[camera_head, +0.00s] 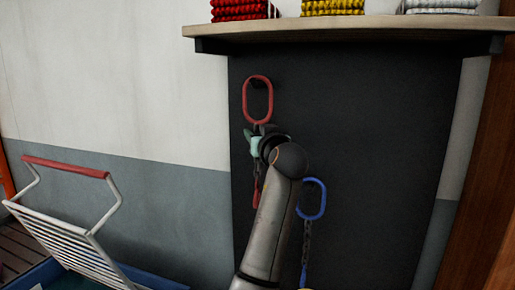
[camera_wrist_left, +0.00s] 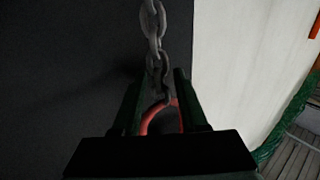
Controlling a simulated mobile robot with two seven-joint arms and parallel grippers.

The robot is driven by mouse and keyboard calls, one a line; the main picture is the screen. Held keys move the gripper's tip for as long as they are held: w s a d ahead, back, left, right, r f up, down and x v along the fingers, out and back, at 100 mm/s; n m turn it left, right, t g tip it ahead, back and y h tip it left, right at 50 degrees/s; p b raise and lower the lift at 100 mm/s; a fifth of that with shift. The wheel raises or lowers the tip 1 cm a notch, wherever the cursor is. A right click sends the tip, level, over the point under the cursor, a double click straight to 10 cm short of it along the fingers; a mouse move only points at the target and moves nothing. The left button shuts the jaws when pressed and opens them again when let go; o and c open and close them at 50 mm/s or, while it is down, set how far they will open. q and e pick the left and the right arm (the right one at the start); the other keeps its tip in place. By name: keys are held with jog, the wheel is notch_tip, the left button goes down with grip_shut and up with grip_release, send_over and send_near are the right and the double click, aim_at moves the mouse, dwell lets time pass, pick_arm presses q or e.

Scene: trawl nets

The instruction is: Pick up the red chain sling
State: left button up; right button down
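The red chain sling hangs on the dark panel in the head view, its red oval ring (camera_head: 247,98) at the top and a red end piece (camera_head: 256,191) below. My left gripper (camera_head: 257,139) is at the chain just under the ring and partly hides it. In the left wrist view, the grey chain (camera_wrist_left: 154,30) runs down between the two fingers (camera_wrist_left: 160,90), and part of the red ring (camera_wrist_left: 147,121) shows there. The fingers stand apart on both sides, with gaps beside the chain. My right gripper is not in view.
A blue chain sling (camera_head: 323,200) hangs to the right, close to my left forearm. A wooden shelf (camera_head: 350,29) with red, yellow and white folded bundles is above. A white rack with a red handle (camera_head: 66,167) stands at the lower left.

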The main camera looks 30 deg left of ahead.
pick_arm(q)
grip_shut()
dwell(1.0)
jog(key=shift+r, duration=0.1)
